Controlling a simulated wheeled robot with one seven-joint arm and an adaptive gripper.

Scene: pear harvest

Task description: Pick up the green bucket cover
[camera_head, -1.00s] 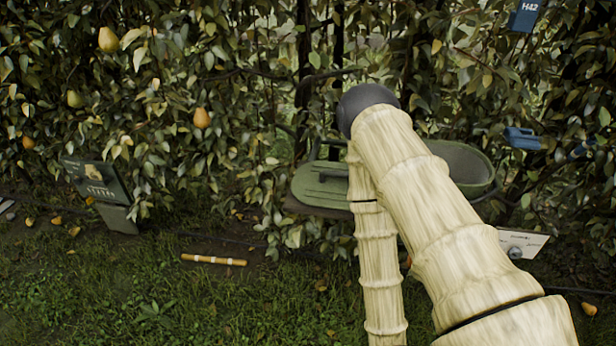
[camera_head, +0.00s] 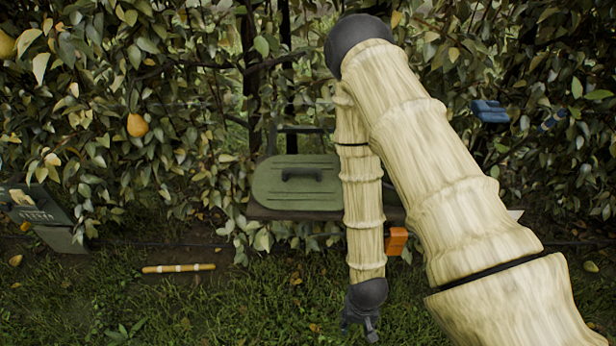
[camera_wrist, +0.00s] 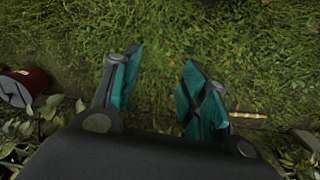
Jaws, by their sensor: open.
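The green bucket cover (camera_head: 297,190) is a flat, rounded lid with a dark raised handle. It lies flat on a dark board or shelf by the hedge, left of my arm in the head view. My arm hides its right side or what lies beside it. My gripper (camera_head: 360,328) hangs low over the grass, in front of the cover and apart from it. In the wrist view my gripper (camera_wrist: 153,98) has its teal-padded fingers spread, with only grass between them. The cover is not seen in the wrist view.
The leafy hedge with pears (camera_head: 137,125) stands behind. A yellow stick (camera_head: 178,268) lies on the ground and a sign (camera_head: 40,217) stands at left. An orange block (camera_head: 396,241) is beside my forearm. The wrist view shows a red container (camera_wrist: 27,86). Grass in front is mostly clear.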

